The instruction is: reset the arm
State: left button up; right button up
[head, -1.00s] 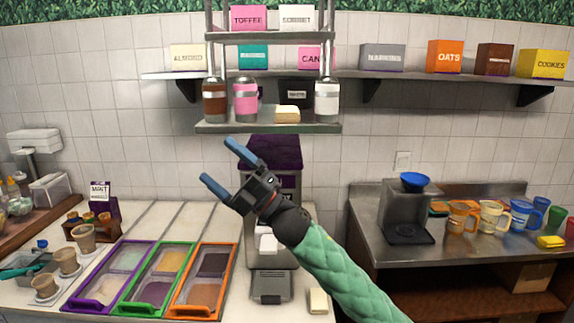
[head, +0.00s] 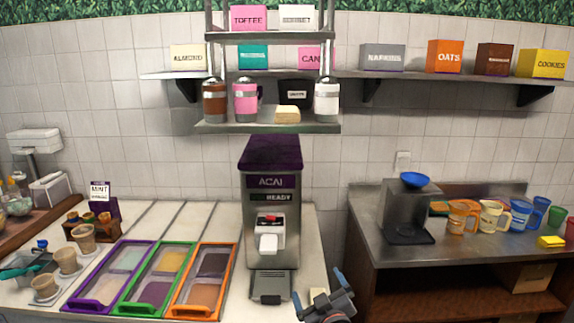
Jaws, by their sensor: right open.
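My right gripper (head: 318,290) is low in the head view, at the bottom edge just right of the acai machine. Its two blue fingers are spread apart with nothing held between them. Most of my right arm is out of the frame. My left gripper is not in view.
The acai machine (head: 272,220) stands on the white counter beside topping trays (head: 205,280). Several cups stand at the left. A metal side table (head: 450,255) at the right holds mugs and a grey machine. A hanging shelf (head: 268,127) carries bottles above.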

jog(key=s+d+f+m+g+h, duration=0.1)
jog(key=s+d+f+m+g, duration=0.2)
jog(key=s+f, duration=0.45)
jog(key=s+d+f+m+g+h, duration=0.1)
jog(key=s+d+f+g+h, duration=0.15)
jog(key=s+d+f, duration=0.45)
jog(key=s+d+f+m+g, duration=0.15)
jog(key=s+f+g, duration=0.3)
jog(key=s, duration=0.55)
jog(key=s+d+f+g, duration=0.25)
jog(key=s+f, duration=0.35)
jog(key=s, duration=0.3)
notch_tip(320, 180, down, 27)
jog(key=w+a+g+b, duration=0.2)
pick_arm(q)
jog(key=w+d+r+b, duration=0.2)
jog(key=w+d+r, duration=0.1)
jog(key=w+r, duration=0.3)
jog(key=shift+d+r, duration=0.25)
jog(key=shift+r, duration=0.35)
pick_arm(e)
jog(key=s+f, duration=0.4)
jog(key=f, duration=0.8)
jog(key=s+f, duration=0.4)
jog(key=f, duration=0.9)
jog(key=shift+s+f+g, duration=0.2)
jog(key=shift+s+g, duration=0.05)
jog(key=shift+g, duration=0.1)
